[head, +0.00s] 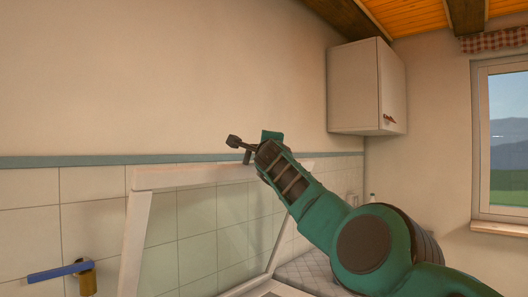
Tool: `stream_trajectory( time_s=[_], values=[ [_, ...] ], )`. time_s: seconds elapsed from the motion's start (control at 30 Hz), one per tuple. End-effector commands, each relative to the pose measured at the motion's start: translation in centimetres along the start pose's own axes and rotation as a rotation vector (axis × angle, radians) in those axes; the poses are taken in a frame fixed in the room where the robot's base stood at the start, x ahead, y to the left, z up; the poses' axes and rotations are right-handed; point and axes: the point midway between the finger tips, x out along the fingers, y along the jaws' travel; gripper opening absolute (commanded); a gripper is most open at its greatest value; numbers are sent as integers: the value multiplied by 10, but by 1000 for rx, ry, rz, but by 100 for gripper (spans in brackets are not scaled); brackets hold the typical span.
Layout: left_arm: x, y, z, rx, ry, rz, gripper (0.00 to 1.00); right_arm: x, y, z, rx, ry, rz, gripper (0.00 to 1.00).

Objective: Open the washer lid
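The washer lid (205,174) is a white frame around a see-through pane, raised and leaning back near the tiled wall. Its lower edge and most of the washer body are out of view at the bottom. My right gripper (240,149) is at the lid's top edge, right of its middle. Its dark fingertips look spread apart with nothing between them. I cannot tell whether a finger touches the lid. My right arm covers part of the lid's right side. My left gripper is not in view.
A tap with a blue handle (58,272) sticks out from the wall at the lower left. A white wall cabinet (355,88) with a leather pull (389,119) hangs at the upper right. A window (505,140) is at the far right.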

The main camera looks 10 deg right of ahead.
Motion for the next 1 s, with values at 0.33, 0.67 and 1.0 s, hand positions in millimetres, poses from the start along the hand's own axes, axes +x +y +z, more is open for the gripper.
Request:
stream_trajectory(
  time_s=[0.33,0.67,1.0],
  values=[
    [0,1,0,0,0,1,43,0,-1,-1,2,-3,-1,0],
    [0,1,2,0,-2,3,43,0,-2,0,2,-4,-2,27],
    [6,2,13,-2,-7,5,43,-3,1,0,4,-3,-3,27]
  ],
)
